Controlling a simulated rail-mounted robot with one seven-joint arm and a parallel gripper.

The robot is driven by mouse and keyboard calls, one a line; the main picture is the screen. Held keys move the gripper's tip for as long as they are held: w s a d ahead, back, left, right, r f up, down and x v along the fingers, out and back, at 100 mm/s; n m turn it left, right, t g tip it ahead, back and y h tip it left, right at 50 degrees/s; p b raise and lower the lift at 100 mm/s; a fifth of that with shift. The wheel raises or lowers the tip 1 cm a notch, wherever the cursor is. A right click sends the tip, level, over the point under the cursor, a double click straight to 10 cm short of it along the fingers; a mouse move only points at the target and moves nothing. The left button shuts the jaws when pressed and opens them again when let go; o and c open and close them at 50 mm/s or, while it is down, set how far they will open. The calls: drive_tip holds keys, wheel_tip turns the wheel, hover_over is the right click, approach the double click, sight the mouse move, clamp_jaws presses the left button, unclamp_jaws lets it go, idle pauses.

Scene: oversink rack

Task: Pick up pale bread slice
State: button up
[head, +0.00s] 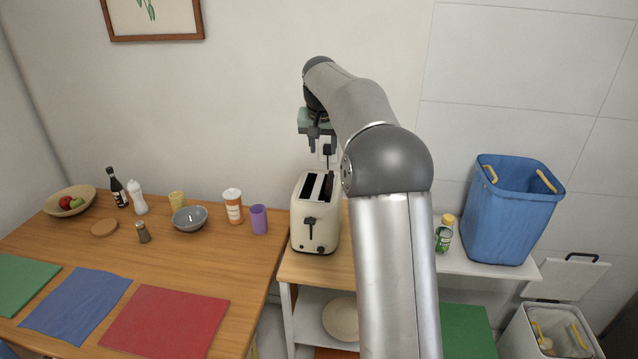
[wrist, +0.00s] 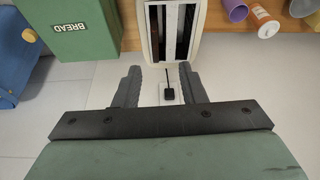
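No pale bread slice can be made out in either view. A cream toaster (head: 315,225) stands on the wooden counter; its top with long slots also shows in the wrist view (wrist: 197,38). One slot edge looks brownish, but I cannot tell whether bread is in it. My gripper (head: 318,148) is above and behind the toaster, near the wall. In the wrist view its two fingers (wrist: 158,92) are spread apart with nothing held between them. A green box marked BREAD (wrist: 75,25) stands beside the toaster; my arm hides it in the head view.
A wall socket with a black plug (wrist: 170,94) lies behind the gap between the fingers. A blue bin (head: 508,215) and a green-labelled bottle (head: 445,235) stand right. The left table holds a grey bowl (head: 189,218), a purple cup (head: 259,219) and coloured mats.

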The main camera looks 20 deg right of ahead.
drive_tip(key=w+d, duration=0.2)
drive_tip(key=d, duration=0.1)
drive_tip(key=p, duration=0.2)
hover_over(330, 176)
drive_tip(key=s, duration=0.2)
drive_tip(key=shift+m, duration=0.3)
drive_tip(key=f, duration=0.9)
drive_tip(key=shift+w+a+f, duration=0.2)
drive_tip(key=shift+a+f, duration=0.05)
drive_tip(key=shift+f, duration=0.05)
drive_tip(key=shift+a+p+x, duration=0.15)
drive_tip(key=shift+p+x, duration=0.5)
drive_tip(key=shift+x, duration=0.9)
drive_tip(key=shift+a+p+x, duration=0.15)
drive_tip(key=shift+p+x, duration=0.5)
drive_tip(key=shift+x, duration=0.9)
clamp_jaws()
